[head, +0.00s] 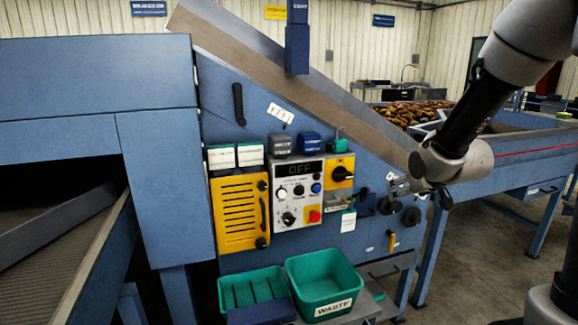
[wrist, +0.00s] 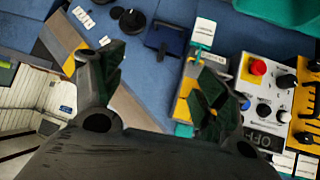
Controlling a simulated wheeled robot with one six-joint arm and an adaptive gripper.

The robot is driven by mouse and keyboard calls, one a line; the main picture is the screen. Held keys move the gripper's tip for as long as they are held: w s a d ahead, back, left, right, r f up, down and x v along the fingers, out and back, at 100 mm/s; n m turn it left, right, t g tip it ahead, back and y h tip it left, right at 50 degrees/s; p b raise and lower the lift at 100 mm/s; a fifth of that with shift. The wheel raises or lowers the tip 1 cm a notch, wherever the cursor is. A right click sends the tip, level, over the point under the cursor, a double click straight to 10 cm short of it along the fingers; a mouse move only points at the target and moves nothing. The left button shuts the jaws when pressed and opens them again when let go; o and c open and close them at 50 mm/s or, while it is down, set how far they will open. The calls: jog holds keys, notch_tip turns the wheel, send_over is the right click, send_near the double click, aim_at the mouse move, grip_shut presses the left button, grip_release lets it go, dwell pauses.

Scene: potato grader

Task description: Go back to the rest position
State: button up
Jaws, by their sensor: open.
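My gripper (wrist: 155,88) is open and empty in the wrist view, its two dark fingers apart with blue machine panel showing between and beyond them. In the head view my arm comes in from the upper right, and its grey wrist is in front of the right part of the grader's blue panel (head: 225,115). The control box (head: 297,192) with an OFF display and a red button is left of my wrist. It also shows at the right of the wrist view (wrist: 268,95), turned over.
A yellow slotted cover (head: 238,213) is left of the control box. Below stand a green WASTE bin (head: 325,285) and a second green bin (head: 250,287). Knobs (head: 411,216) and small fittings stick out near my wrist. Potatoes (head: 410,112) lie behind; open floor (head: 480,265) is at right.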

jog(key=s+d+r+m+g, duration=0.1)
jog(key=s+r+g, duration=0.2)
jog(key=s, duration=1.2)
jog(key=s+d+r+m+g, duration=0.1)
jog(key=s+r, duration=0.4)
jog(key=s, duration=1)
jog(key=shift+s+d+r+g+h, duration=0.25)
jog(key=shift+d+g+h, duration=0.25)
jog(key=shift+g, duration=0.5)
jog(key=shift+w+d, duration=0.1)
